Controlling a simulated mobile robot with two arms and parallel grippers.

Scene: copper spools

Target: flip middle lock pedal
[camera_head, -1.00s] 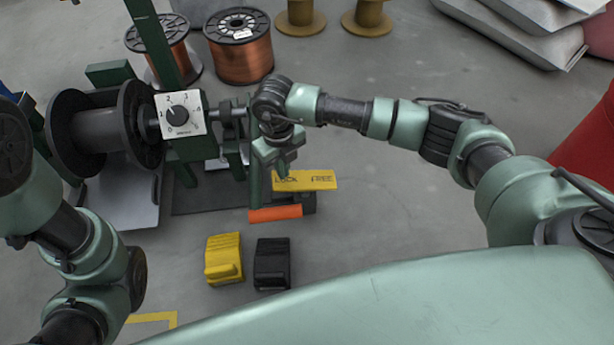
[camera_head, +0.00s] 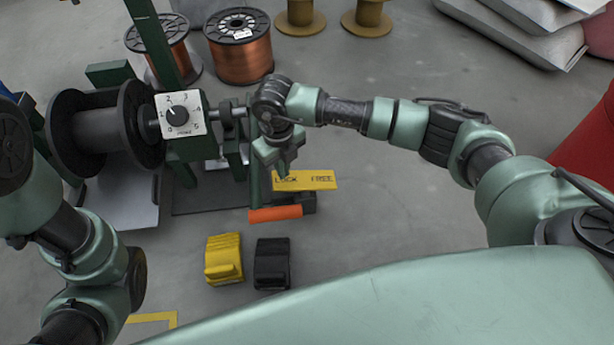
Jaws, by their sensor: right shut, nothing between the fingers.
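An orange pedal (camera_head: 275,214) lies low at the foot of the green spool stand. Behind it is a yellow plate (camera_head: 318,180) marked LOCK and FREE. My right gripper (camera_head: 280,168) points down above the left end of the plate, behind the orange pedal. It is shut and holds nothing. The wrist and fingers hide part of the plate's left edge, and I cannot tell whether the fingers touch anything. My left arm stands at the left edge; its gripper is outside the view.
A yellow block-like pedal (camera_head: 224,259) and a black one (camera_head: 272,263) sit on the floor in front. The stand carries a dial (camera_head: 180,114) and a dark spool (camera_head: 95,130). Copper spools (camera_head: 240,50) stand behind.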

